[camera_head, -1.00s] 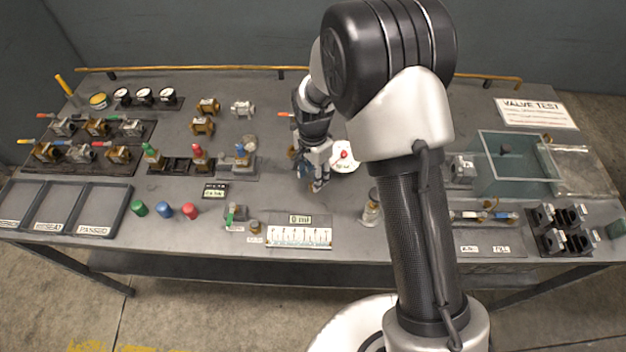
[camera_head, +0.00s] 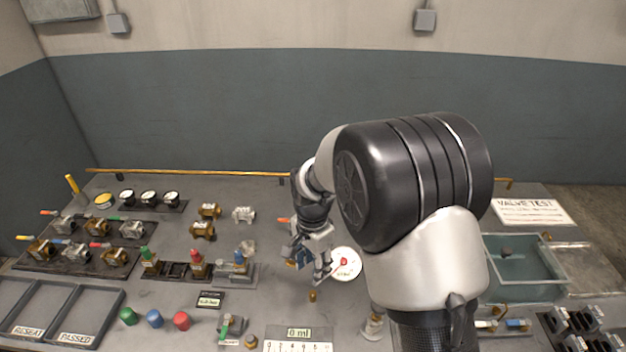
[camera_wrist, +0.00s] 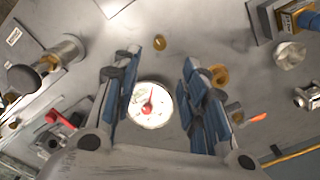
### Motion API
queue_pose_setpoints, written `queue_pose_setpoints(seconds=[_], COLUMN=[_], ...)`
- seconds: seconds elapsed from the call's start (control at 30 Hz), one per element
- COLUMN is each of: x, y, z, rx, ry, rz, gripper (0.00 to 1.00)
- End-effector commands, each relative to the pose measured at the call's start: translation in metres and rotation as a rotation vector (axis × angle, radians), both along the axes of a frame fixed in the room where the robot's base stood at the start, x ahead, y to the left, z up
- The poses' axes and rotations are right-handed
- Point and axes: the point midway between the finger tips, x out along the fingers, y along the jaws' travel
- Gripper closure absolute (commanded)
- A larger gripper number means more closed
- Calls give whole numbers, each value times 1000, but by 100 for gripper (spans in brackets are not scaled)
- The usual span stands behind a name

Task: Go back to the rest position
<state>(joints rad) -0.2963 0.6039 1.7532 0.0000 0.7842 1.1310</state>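My gripper (camera_head: 312,262) hangs over the middle of the bench, just left of a round white gauge dial (camera_head: 345,263) with a red centre. In the wrist view my gripper (camera_wrist: 172,62) has its blue-padded fingers spread apart. The dial (camera_wrist: 151,105) shows between the fingers, on the bench surface beyond them. Nothing is held between the fingers. A small brass piece (camera_wrist: 160,43) lies on the bench past the fingertips.
Valves (camera_head: 118,257) stand in racks at the left, with trays (camera_head: 85,318) in front. Several coloured caps (camera_head: 155,319) stand near the front. A clear-walled tank (camera_head: 520,272) is at the right. A brass rail (camera_head: 200,171) runs along the back edge.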

Motion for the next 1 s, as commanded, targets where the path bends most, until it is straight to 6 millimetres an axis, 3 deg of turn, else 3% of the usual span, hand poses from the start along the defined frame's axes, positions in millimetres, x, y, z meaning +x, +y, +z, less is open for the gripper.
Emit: queue_pose_setpoints(seconds=[0.17, 0.37, 0.5, 0.7, 0.83, 1.0], x=[-3, -31, -70, -136, -182, -230], y=[-6, -39, -69, -104, -122, -137], z=[16, 89, 140, 189, 204, 207], rx=[5, 14, 5, -32, -72, -129], ry=[-16, -93, -157, -249, -304, -355], rz=[21, 160, 294, 481, 601, 731], gripper=[60, 60, 60, 60, 60, 60])
